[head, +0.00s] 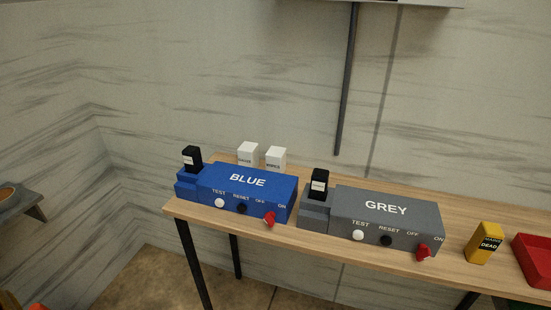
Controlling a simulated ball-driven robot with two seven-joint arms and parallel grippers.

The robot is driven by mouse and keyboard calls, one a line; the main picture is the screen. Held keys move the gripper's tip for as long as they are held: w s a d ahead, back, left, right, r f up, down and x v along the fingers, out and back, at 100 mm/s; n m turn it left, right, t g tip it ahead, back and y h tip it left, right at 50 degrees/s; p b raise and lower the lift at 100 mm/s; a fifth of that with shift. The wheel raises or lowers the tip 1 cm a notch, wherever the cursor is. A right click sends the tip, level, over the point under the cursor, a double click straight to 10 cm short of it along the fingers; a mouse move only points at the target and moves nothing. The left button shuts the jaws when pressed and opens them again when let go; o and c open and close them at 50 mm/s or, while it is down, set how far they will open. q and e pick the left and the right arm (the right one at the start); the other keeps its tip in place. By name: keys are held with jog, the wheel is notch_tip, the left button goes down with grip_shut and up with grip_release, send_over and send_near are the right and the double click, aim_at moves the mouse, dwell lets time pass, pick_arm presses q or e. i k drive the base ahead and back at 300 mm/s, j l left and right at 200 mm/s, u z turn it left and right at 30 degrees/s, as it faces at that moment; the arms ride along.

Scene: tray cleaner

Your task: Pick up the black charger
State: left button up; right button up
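Two small black blocks with pale labels show in the head view, and I cannot tell from their labels which one is the black charger. One black block (192,158) stands upright in the stepped left end of the blue box (247,182). The other black block (319,182) stands upright in the stepped left end of the grey box (386,209). Neither of my grippers is in view.
Both boxes stand on a narrow wooden table (330,246) and have red switches in front. Two white blocks (248,152) (275,157) stand behind the blue box. A yellow block (484,243) marked DEAD and a red tray (535,260) are at right.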

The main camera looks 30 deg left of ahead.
aim_at(192, 155)
jog(key=u, duration=1.2)
